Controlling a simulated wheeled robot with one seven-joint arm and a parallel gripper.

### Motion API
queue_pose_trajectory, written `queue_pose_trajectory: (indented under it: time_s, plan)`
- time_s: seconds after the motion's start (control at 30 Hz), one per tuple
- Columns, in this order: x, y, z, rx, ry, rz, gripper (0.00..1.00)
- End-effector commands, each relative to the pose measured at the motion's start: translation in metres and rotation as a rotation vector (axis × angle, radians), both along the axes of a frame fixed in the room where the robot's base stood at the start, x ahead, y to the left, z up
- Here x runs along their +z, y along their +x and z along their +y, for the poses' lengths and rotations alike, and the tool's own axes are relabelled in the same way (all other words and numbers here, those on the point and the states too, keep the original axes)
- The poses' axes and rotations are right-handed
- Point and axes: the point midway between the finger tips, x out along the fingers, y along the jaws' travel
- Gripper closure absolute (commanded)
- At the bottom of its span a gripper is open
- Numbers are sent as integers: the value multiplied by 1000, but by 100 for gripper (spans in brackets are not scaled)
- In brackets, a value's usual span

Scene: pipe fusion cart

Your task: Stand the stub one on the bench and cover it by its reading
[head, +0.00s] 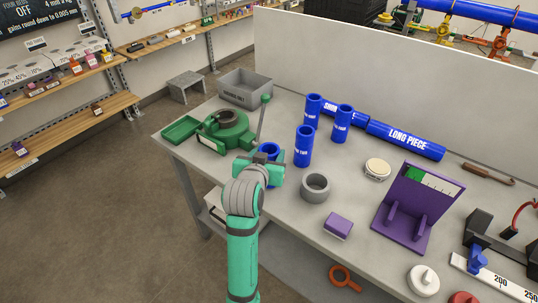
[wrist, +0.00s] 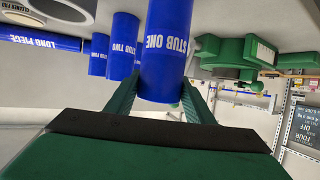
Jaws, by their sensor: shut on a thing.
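My gripper (head: 266,166) is shut on stub one, a blue tube (head: 273,150) near the bench's left front part. In the wrist view stub one (wrist: 165,45) stands between the green fingers (wrist: 160,100), with its label readable. Its far end is cut off there, so I cannot tell whether it touches the bench. Stub two (wrist: 122,45) and another blue stub (wrist: 98,55) are beside it. In the head view three blue stubs stand upright behind my gripper, the nearest (head: 304,146) to its right. A purple gauge (head: 417,205) with a green and white scale stands at right.
A green clamp-like tool (head: 226,132) and green tray (head: 181,129) are left of my gripper. A grey ring (head: 315,188), purple block (head: 338,226), pale disc (head: 377,169) and white knobbed cap (head: 423,279) lie rightward. The long piece (head: 406,139) lies along the back.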

Motion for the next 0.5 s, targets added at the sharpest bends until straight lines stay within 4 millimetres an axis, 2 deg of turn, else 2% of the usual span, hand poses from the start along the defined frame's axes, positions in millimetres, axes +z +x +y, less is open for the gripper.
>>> queue_pose_trajectory:
  time_s: [0.1, 0.47, 0.5]
  plan:
    - [-11, 0, 1, 1, -1, 0, 100]
    - [-13, 0, 1, 3, 1, -2, 100]
    - [-14, 0, 1, 3, 1, -1, 45]
